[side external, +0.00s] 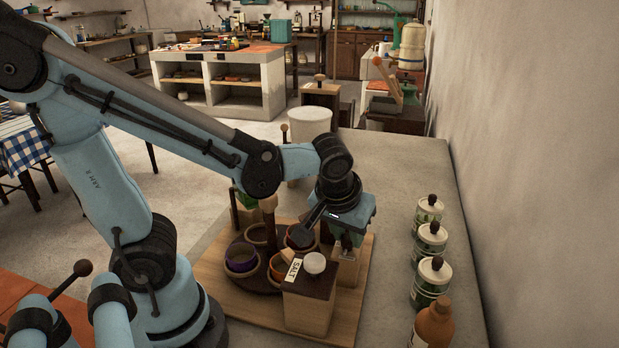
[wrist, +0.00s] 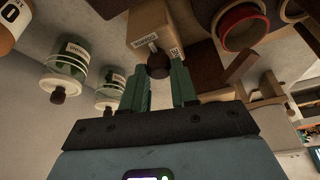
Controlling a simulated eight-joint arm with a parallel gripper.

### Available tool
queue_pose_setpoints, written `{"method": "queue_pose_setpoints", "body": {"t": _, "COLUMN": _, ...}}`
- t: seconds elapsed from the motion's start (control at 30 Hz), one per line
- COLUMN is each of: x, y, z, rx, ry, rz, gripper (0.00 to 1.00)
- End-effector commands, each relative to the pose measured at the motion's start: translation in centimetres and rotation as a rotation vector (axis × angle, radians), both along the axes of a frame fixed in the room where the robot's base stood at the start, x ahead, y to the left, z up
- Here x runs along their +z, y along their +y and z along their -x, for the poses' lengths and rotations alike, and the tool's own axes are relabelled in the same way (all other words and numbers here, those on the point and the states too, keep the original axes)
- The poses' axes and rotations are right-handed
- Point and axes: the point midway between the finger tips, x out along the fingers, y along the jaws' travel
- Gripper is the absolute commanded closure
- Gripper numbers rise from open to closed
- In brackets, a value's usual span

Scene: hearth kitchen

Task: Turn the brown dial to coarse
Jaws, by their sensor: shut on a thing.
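The brown dial (wrist: 158,66) is a dark round knob on a pale wooden box (wrist: 155,18) with small white labels. A light pointer shows just above the knob in the wrist view. My gripper (wrist: 160,74) has its two green fingers on either side of the knob, shut on it. In the side view my gripper (side external: 347,243) points down at the right part of the wooden board. The dial there is mostly hidden by the fingers, so I cannot tell its setting from that side.
A wooden board (side external: 350,318) carries a round rack with several bowls (side external: 241,258) and a salt box (side external: 306,305) close to my gripper. Several lidded green-and-white jars (side external: 431,238) and an orange-brown bottle (side external: 433,325) stand along the right. The counter between them is clear.

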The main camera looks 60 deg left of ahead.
Motion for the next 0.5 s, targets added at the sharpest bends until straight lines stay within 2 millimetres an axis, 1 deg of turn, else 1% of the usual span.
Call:
{"method": "queue_pose_setpoints", "body": {"t": 0.2, "x": 0.00, "y": -0.06, "z": -0.01, "rx": 0.074, "ry": 0.001, "rz": 0.001, "gripper": 1.00}}
{"method": "queue_pose_setpoints", "body": {"t": 0.5, "x": 0.00, "y": -0.04, "z": -0.01, "rx": 0.103, "ry": 0.001, "rz": 0.001, "gripper": 1.00}}
